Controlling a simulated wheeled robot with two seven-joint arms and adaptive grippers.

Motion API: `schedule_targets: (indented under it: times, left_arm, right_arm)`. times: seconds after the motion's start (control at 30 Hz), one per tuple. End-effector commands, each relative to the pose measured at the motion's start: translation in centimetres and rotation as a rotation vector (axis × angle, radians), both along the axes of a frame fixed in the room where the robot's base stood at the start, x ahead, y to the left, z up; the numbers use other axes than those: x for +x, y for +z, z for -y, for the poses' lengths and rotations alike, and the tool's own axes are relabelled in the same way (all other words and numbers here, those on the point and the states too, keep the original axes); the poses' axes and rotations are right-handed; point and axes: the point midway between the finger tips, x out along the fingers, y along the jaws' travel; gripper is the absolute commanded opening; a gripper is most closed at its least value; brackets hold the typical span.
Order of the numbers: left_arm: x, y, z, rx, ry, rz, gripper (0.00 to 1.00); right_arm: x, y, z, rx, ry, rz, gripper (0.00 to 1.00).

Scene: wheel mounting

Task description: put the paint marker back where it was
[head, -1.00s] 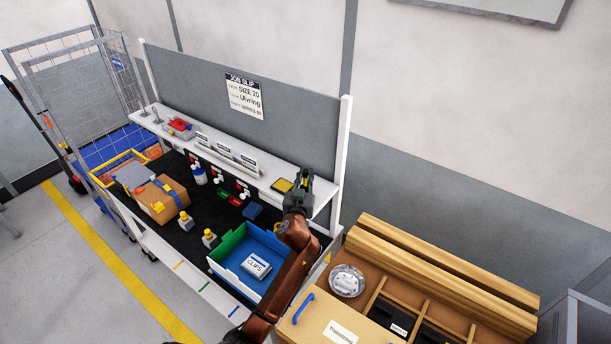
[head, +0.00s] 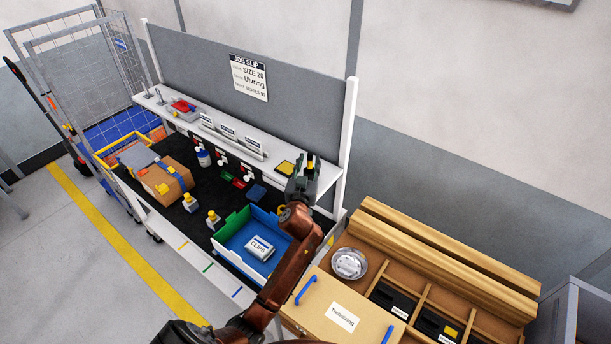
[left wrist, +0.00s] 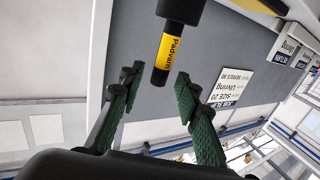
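The paint marker (left wrist: 168,52), a yellow barrel with black lettering and a black end, shows in the left wrist view. Its other end sits in or against a dark round part (left wrist: 181,10) at the top of that view. My left gripper (left wrist: 157,80) is open, with its green-padded fingers on either side of the marker's free end and visible gaps to it. In the head view my left gripper (head: 303,165) is at the right end of the bench shelf, with a small yellow patch between its fingers. My right gripper is not in view.
The white shelf (head: 232,148) carries labels, a red-and-grey item and a yellow pad (head: 285,168). Below are a blue-green tray (head: 283,237) with a clips box (head: 260,248), bottles and a cardboard box (head: 165,182). A wooden drawer unit (head: 343,315) stands at right.

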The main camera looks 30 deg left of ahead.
Motion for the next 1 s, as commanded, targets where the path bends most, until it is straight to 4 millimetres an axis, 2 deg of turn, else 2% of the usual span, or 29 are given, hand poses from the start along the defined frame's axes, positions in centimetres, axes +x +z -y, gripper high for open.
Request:
schedule_targets:
  times: [0.2,0.43,0.6,1.0]
  left_arm:
    - [-4.6,-0.2,1.9,-0.004,-0.001,0.002,0.31]
    - [-7.9,-0.1,3.3,-0.001,0.000,0.002,0.31]
    - [-8.8,0.0,3.6,-0.001,0.001,0.000,0.31]
    - [-8.9,0.1,3.6,0.000,0.001,0.001,0.31]
  right_arm:
    - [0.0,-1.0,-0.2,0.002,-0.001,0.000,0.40]
    - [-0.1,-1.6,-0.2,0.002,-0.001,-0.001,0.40]
    - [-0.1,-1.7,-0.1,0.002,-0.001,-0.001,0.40]
    - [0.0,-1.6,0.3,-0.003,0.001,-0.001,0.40]
